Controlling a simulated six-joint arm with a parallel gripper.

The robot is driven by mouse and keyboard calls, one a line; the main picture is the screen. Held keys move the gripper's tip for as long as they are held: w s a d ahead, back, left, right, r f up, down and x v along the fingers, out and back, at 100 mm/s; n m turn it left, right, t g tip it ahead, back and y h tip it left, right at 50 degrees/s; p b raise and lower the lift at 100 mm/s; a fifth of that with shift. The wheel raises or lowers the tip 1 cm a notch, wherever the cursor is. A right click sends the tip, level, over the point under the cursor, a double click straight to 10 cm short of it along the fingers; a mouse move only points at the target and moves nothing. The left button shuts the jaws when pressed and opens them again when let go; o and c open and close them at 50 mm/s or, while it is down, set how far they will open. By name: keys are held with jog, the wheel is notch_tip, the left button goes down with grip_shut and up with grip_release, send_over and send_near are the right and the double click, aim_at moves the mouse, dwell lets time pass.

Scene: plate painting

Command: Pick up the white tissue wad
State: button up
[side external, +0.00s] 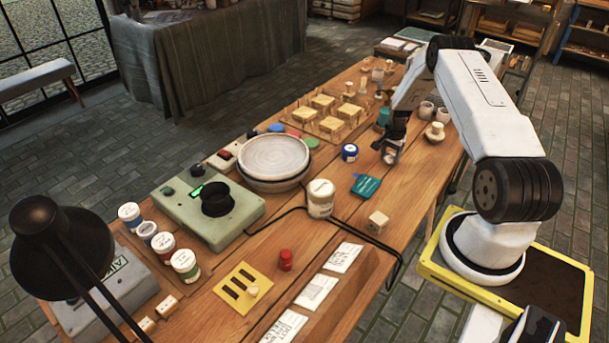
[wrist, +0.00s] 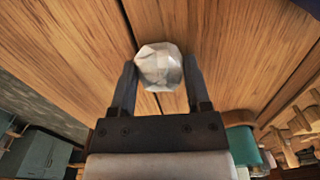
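The white tissue wad (wrist: 160,67) is a pale, faceted lump. In the wrist view it fills nearly all the space between the tips of my gripper (wrist: 159,72). The dark fingers stand apart, one on each side of it. I cannot tell whether they press on the wad or only straddle it. In the side external view my gripper (side external: 391,154) points down, low over the wooden table.
Stacked plates (side external: 274,157) lie left.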

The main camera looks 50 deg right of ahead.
grip_shut()
jog(key=shift+r, duration=0.15)
jog(key=shift+r, duration=0.8)
jog(key=s+a+r, duration=0.9)
jog(key=s+r, duration=0.1)
jog(key=r, duration=0.1)
jog(key=shift+a, duration=0.4)
dwell(0.4)
